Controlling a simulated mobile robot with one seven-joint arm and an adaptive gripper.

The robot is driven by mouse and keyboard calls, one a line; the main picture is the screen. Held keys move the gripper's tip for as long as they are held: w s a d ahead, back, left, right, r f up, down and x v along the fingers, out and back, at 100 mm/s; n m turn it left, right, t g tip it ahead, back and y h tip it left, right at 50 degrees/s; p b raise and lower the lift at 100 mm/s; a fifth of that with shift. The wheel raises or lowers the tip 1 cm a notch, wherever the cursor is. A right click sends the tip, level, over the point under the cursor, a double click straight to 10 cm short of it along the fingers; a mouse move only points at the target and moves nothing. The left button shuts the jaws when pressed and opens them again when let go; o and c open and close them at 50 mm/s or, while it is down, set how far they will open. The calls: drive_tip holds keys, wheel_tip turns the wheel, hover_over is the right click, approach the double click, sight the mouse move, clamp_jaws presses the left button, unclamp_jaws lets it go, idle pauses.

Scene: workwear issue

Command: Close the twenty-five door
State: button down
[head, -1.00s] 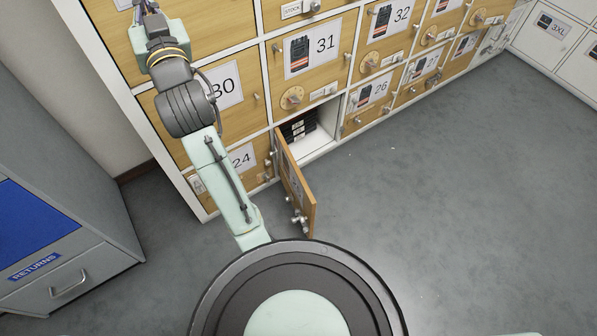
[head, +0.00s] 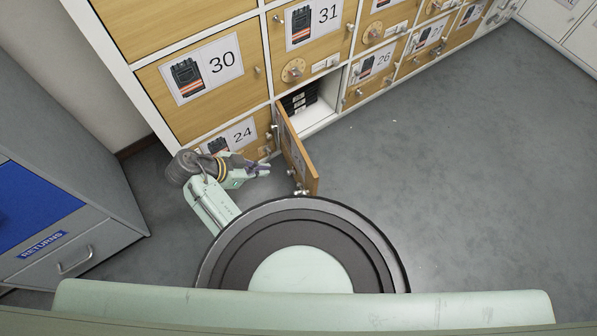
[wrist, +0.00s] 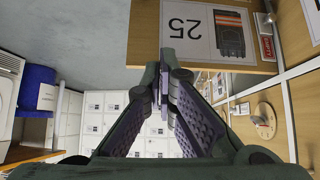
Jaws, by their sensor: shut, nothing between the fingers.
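The twenty-five door (head: 299,158) is a wooden panel in the bottom row, swung wide open on its left side. Its compartment (head: 318,114) shows dark folded items and a white floor. In the wrist view the door's outer face (wrist: 195,32) shows an upside-down 25 label with a vest picture. My gripper (head: 264,170) is low in front of door 24, just left of the open door, pointing toward the door's outer face. In the wrist view my gripper's fingers (wrist: 164,75) are together and empty, close to the door's edge. Whether they touch it I cannot tell.
Door 24 (head: 230,138) and door 30 (head: 202,70) are shut behind my arm. Door 26 (head: 374,74) is shut to the right. A grey returns cabinet (head: 75,215) stands at the left. The floor (head: 440,170) to the right is clear.

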drive_tip(key=s, duration=0.2)
drive_tip(key=h, duration=0.1)
approach(310, 175)
wheel_tip(310, 175, down, 3)
drive_tip(key=shift+w+d+f+m+p, duration=0.2)
drive_tip(key=shift+w+d+p, duration=0.3)
drive_tip(key=shift+d, duration=0.3)
drive_tip(key=shift+w+d+f+m+p, duration=0.2)
drive_tip(key=shift+w+d+p, duration=0.3)
drive_tip(key=shift+d, duration=0.3)
drive_tip(key=shift+d, duration=0.1)
